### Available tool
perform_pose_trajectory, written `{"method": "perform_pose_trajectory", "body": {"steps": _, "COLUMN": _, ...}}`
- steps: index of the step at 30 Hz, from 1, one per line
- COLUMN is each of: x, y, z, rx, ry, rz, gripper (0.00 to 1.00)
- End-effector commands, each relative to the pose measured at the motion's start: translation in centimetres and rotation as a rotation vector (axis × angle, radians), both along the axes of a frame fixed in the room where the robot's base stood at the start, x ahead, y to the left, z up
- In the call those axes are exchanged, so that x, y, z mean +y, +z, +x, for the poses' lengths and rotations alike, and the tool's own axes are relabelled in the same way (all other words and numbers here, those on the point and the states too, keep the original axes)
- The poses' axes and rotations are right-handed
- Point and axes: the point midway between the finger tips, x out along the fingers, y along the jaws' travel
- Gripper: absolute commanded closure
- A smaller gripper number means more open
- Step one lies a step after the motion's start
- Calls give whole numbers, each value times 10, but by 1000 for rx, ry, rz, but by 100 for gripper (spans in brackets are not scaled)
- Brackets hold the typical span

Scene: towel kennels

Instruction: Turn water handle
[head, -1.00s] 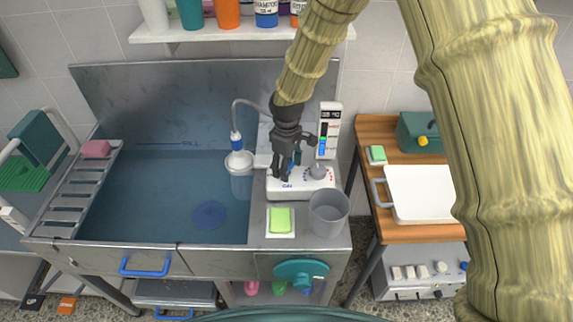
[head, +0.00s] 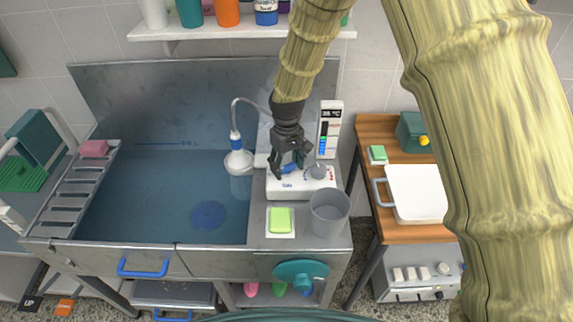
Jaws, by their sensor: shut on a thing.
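The water handle (head: 289,169) is a small blue lever on top of a white control box (head: 287,186) at the right of the steel tub. My gripper (head: 290,163), dark grey, comes down from above and is shut on the handle. Its fingers hide part of the handle. A grey round knob (head: 317,172) sits beside it on the same box. A white shower head (head: 239,162) with a blue collar hangs over the tub (head: 150,215), and no stream shows below it.
A grey cup (head: 329,212) and a green sponge (head: 280,220) stand just in front of the box. An upright gauge panel (head: 329,130) is behind it. A bottle shelf (head: 240,33) is above. A wooden table (head: 405,232) with a white tray is at right.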

Motion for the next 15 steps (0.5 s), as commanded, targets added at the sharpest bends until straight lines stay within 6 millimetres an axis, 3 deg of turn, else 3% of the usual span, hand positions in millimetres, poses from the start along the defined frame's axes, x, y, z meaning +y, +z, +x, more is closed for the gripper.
{"method": "perform_pose_trajectory", "body": {"steps": 14, "x": -1, "y": 4, "z": 3, "rx": -7, "ry": -21, "rz": 0, "gripper": 67}}
{"method": "perform_pose_trajectory", "body": {"steps": 15, "x": -1, "y": 4, "z": 3, "rx": -7, "ry": -21, "rz": 0, "gripper": 39}}
